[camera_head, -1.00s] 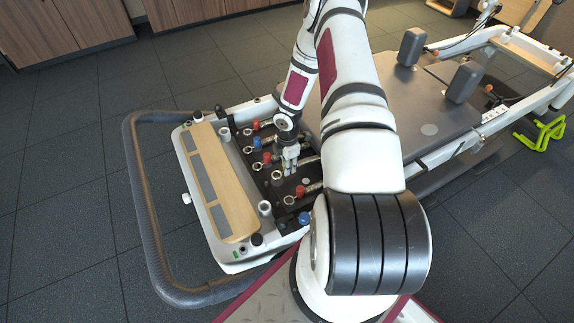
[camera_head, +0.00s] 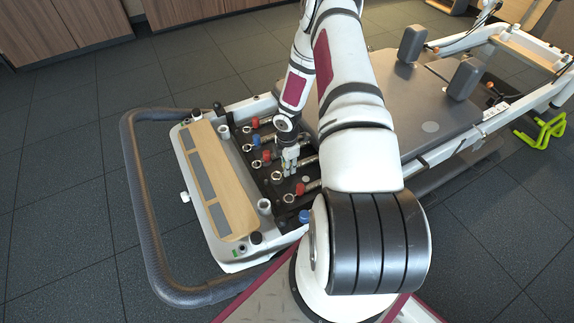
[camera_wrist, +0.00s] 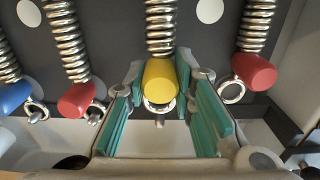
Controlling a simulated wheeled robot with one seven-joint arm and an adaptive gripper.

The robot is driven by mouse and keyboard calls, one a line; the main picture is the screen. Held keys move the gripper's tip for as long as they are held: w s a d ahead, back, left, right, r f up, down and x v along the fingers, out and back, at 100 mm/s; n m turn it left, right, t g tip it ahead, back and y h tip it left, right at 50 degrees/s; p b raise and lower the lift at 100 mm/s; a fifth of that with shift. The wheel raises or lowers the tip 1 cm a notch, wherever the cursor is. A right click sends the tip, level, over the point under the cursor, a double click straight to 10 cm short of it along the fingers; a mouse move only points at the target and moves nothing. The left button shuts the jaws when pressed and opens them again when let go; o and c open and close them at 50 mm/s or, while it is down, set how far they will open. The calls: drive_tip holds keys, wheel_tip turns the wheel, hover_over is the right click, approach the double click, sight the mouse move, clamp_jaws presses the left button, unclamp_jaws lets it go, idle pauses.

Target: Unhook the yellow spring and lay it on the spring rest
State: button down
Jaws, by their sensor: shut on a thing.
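The yellow spring's sleeve (camera_wrist: 160,80) is between the teal-padded fingers of my gripper (camera_wrist: 163,112) in the wrist view, with its coil running up and away. A metal ring shows at the sleeve's near end; I cannot tell whether it sits on a hook. In the head view my gripper (camera_head: 289,163) is low over the spring row, its fingers pointing down, and it mostly hides the yellow spring. I cannot tell for sure which part is the spring rest.
Red springs flank the yellow one, left (camera_wrist: 77,100) and right (camera_wrist: 254,70); a blue one (camera_wrist: 14,97) is farther left. A wooden platform (camera_head: 220,178) lies left of the spring row, inside a dark curved bar (camera_head: 146,225). The grey carriage (camera_head: 415,105) lies right, behind my arm.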

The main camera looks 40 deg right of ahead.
drive_tip(key=shift+f, duration=0.15)
drive_tip(key=shift+f+b, duration=0.4)
drive_tip(key=shift+f, duration=0.1)
drive_tip(key=shift+f, duration=0.3)
idle(0.5)
drive_tip(key=c, duration=1)
unclamp_jaws()
drive_tip(key=shift+o, duration=0.2)
drive_tip(key=shift+r, duration=0.1)
drive_tip(key=shift+r+p, duration=2)
drive_tip(key=shift+r, duration=0.95)
